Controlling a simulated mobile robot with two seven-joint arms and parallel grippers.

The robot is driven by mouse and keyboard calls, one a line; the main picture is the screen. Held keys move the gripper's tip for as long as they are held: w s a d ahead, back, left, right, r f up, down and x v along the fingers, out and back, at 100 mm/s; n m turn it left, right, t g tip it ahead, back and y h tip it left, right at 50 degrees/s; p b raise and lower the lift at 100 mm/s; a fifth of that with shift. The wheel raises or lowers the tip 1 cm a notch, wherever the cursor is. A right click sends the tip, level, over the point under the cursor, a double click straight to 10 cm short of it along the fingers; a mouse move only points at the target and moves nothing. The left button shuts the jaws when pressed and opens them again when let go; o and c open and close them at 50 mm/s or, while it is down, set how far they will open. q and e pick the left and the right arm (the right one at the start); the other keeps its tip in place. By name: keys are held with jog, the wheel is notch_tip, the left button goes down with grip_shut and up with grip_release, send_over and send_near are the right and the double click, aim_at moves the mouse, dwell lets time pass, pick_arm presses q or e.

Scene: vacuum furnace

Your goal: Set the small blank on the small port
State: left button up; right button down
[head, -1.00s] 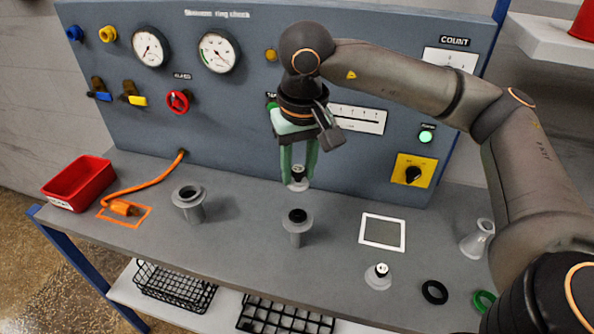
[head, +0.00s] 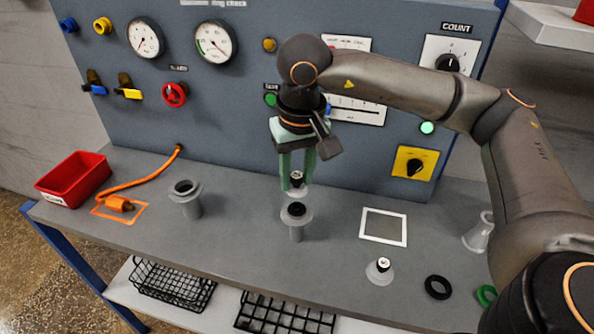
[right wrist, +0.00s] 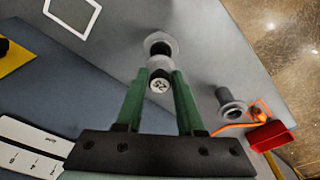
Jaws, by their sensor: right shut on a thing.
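My right gripper (head: 297,178) points down with its green fingers shut on a small blank (head: 297,187), a pale disc with a dark, white-topped knob. The blank hangs upright just above and slightly behind the middle port (head: 296,228), a grey flanged stub with a dark ring on its top. In the right wrist view the blank (right wrist: 159,84) sits between the fingertips and partly overlaps the port (right wrist: 165,44). A gap seems to remain between them. A second port (head: 187,203) stands open to the left. My left gripper is out of view.
Another blank (head: 379,271) stands on the bench at front right, beside a black ring (head: 438,287) and a green ring (head: 485,295). A white-framed square (head: 384,227) lies behind it. A red bin (head: 74,180) and an orange hose (head: 140,187) are at left. The gauge panel rises behind.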

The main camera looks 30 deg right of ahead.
jog(key=shift+f+b, duration=0.55)
jog(key=shift+f, duration=0.6)
jog(key=shift+f+b, duration=0.8)
jog(key=shift+f, duration=0.25)
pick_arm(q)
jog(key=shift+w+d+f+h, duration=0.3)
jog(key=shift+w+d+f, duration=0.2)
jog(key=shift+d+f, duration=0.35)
pick_arm(e)
jog(key=shift+f, duration=0.1)
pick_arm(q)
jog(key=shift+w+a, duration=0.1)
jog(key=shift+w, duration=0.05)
pick_arm(e)
jog(key=c, duration=0.9)
grip_release()
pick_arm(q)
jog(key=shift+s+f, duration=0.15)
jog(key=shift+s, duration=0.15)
pick_arm(e)
jog(key=o, duration=0.5)
jog(key=shift+c, duration=0.2)
